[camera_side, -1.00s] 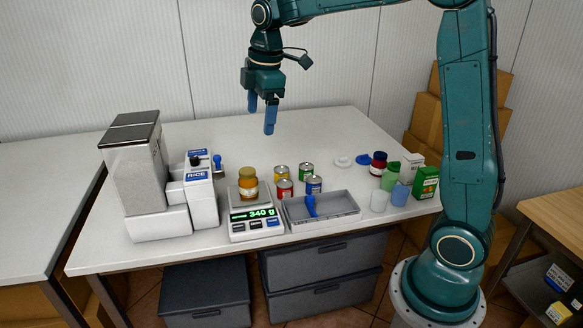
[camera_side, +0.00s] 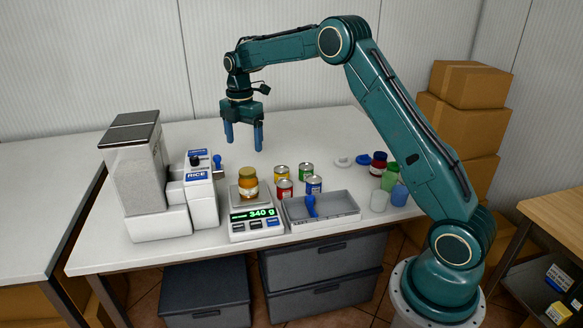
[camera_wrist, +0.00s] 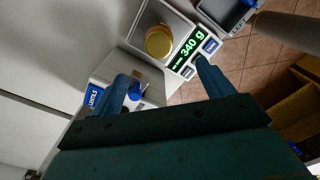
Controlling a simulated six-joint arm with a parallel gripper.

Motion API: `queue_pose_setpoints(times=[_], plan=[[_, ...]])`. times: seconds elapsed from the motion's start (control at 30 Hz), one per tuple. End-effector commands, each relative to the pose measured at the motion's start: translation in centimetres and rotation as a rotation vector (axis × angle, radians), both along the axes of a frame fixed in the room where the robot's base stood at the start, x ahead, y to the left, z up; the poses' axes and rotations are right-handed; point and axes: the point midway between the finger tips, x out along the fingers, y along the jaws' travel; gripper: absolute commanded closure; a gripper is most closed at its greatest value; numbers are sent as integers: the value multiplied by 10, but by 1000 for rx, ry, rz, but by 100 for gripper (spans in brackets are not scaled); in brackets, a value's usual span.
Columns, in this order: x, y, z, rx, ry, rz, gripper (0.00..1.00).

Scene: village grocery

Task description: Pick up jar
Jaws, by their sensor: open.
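An amber jar with a yellow-orange lid (camera_side: 248,184) stands upright on the pan of a white scale (camera_side: 262,231), whose green display reads 340 g. In the wrist view the jar (camera_wrist: 159,41) shows from above, beyond my fingertips and between their lines. My gripper (camera_side: 244,147) is open and empty, with its two blue fingers pointing down, above and behind the jar in the side view. The fingers also show in the wrist view (camera_wrist: 160,75), spread apart. Nothing touches the jar except the scale pan.
A rice dispenser (camera_side: 199,190) stands close left of the scale. Several small cans (camera_side: 285,189) and a grey tray (camera_side: 335,217) with a blue scoop (camera_side: 310,205) are to the right. Cups and jars (camera_side: 379,200) stand farther right. The table's back middle is clear.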

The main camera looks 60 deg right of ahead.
Motion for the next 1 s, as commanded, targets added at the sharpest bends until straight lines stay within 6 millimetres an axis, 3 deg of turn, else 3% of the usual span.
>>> queue_pose_setpoints(times=[0.27, 0.7, 1.0], plan=[[0, 0, -13, 0, 1, -2, 20], [-1, 0, -74, 1, 2, -2, 20], [0, 0, -86, 0, -1, -2, 20]])
